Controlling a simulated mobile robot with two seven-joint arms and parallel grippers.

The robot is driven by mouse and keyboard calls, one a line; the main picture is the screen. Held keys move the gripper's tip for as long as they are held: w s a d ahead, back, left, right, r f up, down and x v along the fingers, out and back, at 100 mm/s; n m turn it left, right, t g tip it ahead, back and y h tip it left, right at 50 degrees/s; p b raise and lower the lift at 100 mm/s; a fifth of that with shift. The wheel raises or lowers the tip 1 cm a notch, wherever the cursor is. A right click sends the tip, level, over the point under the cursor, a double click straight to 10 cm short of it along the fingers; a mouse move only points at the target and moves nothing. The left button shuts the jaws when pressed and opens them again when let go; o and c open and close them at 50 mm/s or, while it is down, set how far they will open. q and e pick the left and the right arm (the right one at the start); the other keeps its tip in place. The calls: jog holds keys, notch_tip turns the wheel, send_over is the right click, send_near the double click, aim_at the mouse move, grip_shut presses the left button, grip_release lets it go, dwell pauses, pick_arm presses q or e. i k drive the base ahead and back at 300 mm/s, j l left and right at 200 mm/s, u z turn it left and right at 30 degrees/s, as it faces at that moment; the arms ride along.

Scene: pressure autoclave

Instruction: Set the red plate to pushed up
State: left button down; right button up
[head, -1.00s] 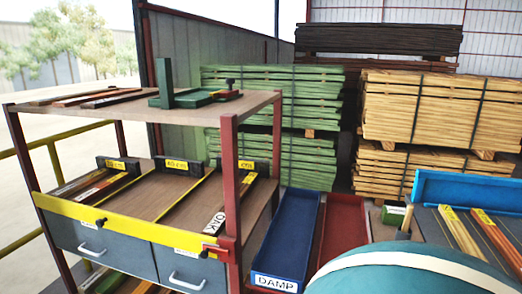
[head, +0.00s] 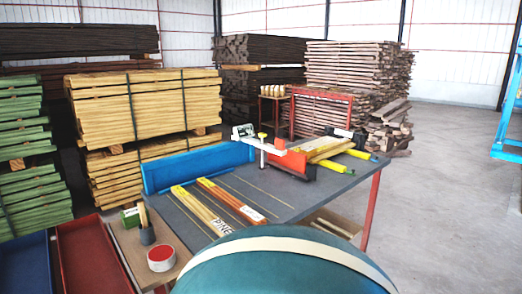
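A red plate (head: 291,164) stands on edge on the grey table in the head view, near the table's far side. A white arm with a yellow knob (head: 265,145) crosses in front of its left part. I cannot tell from here whether the plate is pushed up. Neither of my grippers is in view.
The grey table (head: 290,200) also holds a blue tray (head: 199,168) and labelled boards (head: 208,208). A red-and-white tin (head: 161,258) and a dark cup (head: 147,236) stand on a lower shelf. A rounded teal shape with a white band covers the bottom middle. Floor at right is clear.

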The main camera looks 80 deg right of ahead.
aim_at(294, 163)
jog(key=z, duration=2.8)
jog(key=i+l+u, duration=0.15)
jog(key=u, duration=0.2)
jog(key=i+l+u, duration=0.1)
jog(key=u, duration=0.25)
jog(key=i+l+u, duration=0.1)
jog(key=l+u, duration=0.2)
jog(key=i+l+u, duration=0.1)
jog(key=l, duration=0.25)
jog(key=i+l+u, duration=0.1)
jog(key=l, duration=0.25)
jog(key=i+l+u, duration=0.1)
jog(key=l, duration=0.25)
